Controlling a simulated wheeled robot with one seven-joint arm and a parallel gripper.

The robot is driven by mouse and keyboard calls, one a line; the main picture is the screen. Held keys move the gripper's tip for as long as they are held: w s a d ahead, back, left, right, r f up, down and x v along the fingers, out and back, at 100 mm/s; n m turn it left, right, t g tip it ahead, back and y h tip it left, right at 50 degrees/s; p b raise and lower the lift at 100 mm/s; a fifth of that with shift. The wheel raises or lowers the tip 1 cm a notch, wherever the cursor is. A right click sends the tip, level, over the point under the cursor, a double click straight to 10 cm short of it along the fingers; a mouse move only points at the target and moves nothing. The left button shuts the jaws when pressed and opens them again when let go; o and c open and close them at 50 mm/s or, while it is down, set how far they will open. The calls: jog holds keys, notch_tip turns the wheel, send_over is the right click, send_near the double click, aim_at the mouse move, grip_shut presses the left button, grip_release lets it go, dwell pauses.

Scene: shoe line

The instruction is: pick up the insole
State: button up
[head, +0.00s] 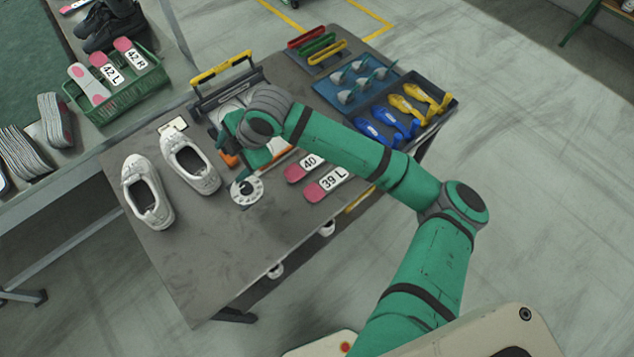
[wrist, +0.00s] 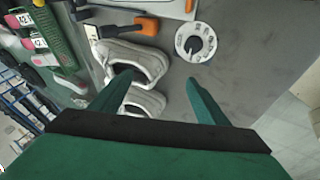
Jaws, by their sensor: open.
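Two pink-and-white insoles lie flat on the grey table in the head view, one labelled 40 (head: 294,174) and one labelled 39 L (head: 315,193). The arm partly covers the 40 insole's label end. Other insoles, labelled 42 L (head: 98,59) and 42 R (head: 123,44), rest in the green crate. My gripper (wrist: 160,77) is open and empty in the wrist view, its fingers apart above the table. In the head view it is mostly hidden by the arm, to the left of the table insoles. Neither table insole can be made out in the wrist view.
Two white shoes (head: 147,194) stand on the table's left; they also show in the wrist view (wrist: 148,58). A white disc (head: 246,190) lies near the insoles. The green crate (head: 137,93) sits on a side bench. Trays of tools (head: 450,112) fill the back right. The table's front is clear.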

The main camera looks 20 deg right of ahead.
aim_at(318, 189)
jog(key=s+d+f+g+h, duration=0.2)
jog(key=s+d+h, duration=0.15)
jog(key=d, duration=0.65)
jog(key=s+d+f+g+h, duration=0.15)
jog(key=s+d, duration=0.25)
jog(key=d, duration=0.6)
jog(key=f, duration=1)
jog(key=shift+s+f, duration=0.25)
jog(key=shift+s, duration=0.05)
jog(key=shift+c, duration=0.4)
jog(key=c, duration=1.1)
